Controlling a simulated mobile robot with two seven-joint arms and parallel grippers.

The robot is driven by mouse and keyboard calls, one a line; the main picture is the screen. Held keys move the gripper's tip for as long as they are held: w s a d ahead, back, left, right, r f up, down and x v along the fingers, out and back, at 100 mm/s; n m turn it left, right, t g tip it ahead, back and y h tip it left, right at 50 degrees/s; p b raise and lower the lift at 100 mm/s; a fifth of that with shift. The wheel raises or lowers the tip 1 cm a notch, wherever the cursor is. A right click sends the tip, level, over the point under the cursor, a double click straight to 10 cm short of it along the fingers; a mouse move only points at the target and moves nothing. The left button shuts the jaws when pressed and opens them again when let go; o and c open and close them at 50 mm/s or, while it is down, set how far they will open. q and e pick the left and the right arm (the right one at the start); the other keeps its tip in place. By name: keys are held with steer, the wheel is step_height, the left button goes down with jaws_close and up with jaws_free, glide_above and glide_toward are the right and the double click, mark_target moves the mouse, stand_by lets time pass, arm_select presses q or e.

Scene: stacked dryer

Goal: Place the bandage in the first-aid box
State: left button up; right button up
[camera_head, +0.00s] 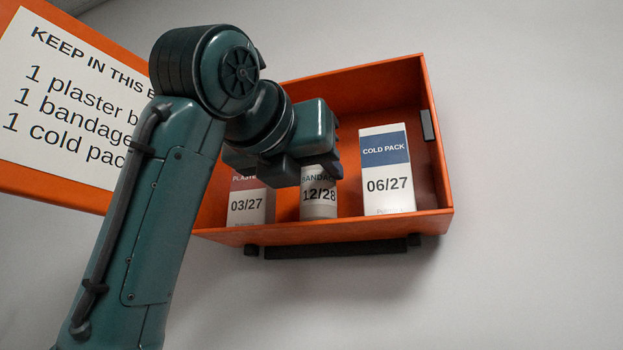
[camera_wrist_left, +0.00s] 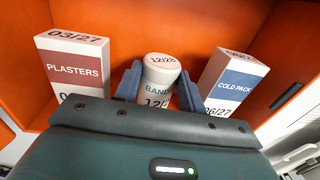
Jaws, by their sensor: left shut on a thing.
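The bandage (camera_head: 319,205) is a white cylinder marked 12/28. It stands upright inside the orange first-aid box (camera_head: 385,90), between the plasters and the cold pack. My left gripper (camera_head: 307,172) reaches into the box and is shut on the bandage's upper part. In the left wrist view the bandage (camera_wrist_left: 160,78) sits between the two blue-grey fingers. I cannot tell for certain whether its base touches the box floor. My right gripper is in neither view.
The plasters box (camera_head: 247,205), marked 03/27, stands left of the bandage. The cold pack (camera_head: 387,170), marked 06/27, stands to its right. The open lid (camera_head: 60,105) carries a list of one plaster box, one bandage and one cold pack. Gaps beside the bandage are narrow.

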arm_select(q)
steer(key=shift+w+f, duration=0.2)
steer(key=shift+f, duration=0.05)
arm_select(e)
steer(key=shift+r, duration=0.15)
arm_select(q)
steer(key=shift+f, duration=0.15)
steer(key=o, duration=1)
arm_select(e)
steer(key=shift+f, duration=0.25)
arm_select(q)
steer(key=shift+o, duration=0.2)
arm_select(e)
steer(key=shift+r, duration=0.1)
arm_select(q)
steer(key=shift+s, duration=0.15)
steer(key=b+v, duration=0.2)
steer(key=v, duration=0.9)
steer(key=shift+s, duration=0.4)
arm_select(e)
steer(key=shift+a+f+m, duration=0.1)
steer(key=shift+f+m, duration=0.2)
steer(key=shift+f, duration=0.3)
